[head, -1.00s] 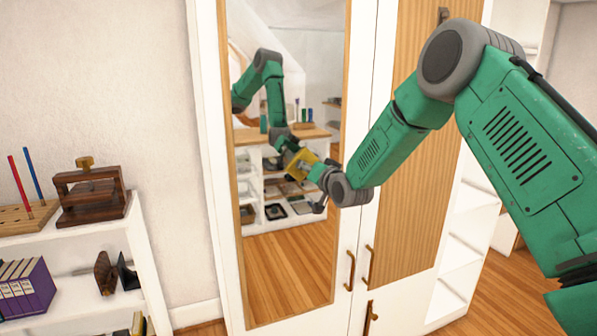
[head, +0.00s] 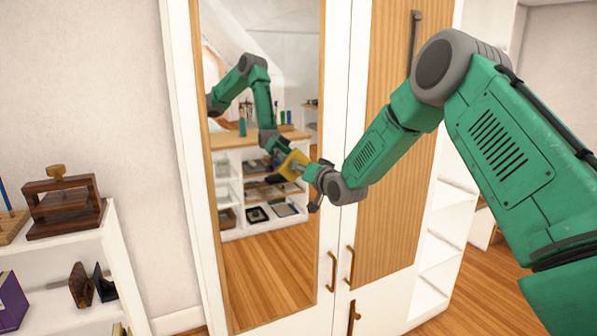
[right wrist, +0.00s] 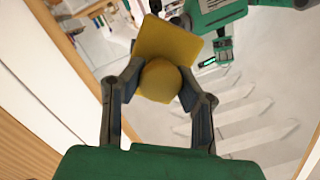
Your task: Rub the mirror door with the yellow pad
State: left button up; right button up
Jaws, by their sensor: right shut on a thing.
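The mirror door (head: 265,285) is a tall mirror in a wood frame on a white wardrobe. My right gripper (head: 308,173) is in front of the mirror's right side. In the right wrist view its two fingers (right wrist: 157,84) are shut on the round yellow knob of the yellow pad (right wrist: 170,45). In the head view the pad (head: 294,165) shows at mid-height of the mirror, near its right edge. I cannot tell whether its face touches the glass. The mirror reflects my green arm. My left gripper is out of view.
A wood-panelled door (head: 388,235) stands right of the mirror door, with brass handles (head: 331,270) by the seam. A white shelf unit (head: 125,275) with a dark wooden press (head: 62,205) stands left. Open white shelves (head: 440,255) are at the right.

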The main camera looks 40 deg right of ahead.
jog(key=shift+a+f+p+v, duration=0.15)
jog(key=shift+p+v, duration=0.3)
jog(key=shift+v, duration=1.05)
jog(key=shift+a+f+p+v, duration=0.15)
jog(key=shift+p+v, duration=0.25)
jog(key=shift+v, duration=1.05)
jog(key=v, duration=0.3)
jog(key=shift+f+p, duration=0.15)
jog(key=shift+p, duration=0.25)
jog(key=shift+f, duration=0.1)
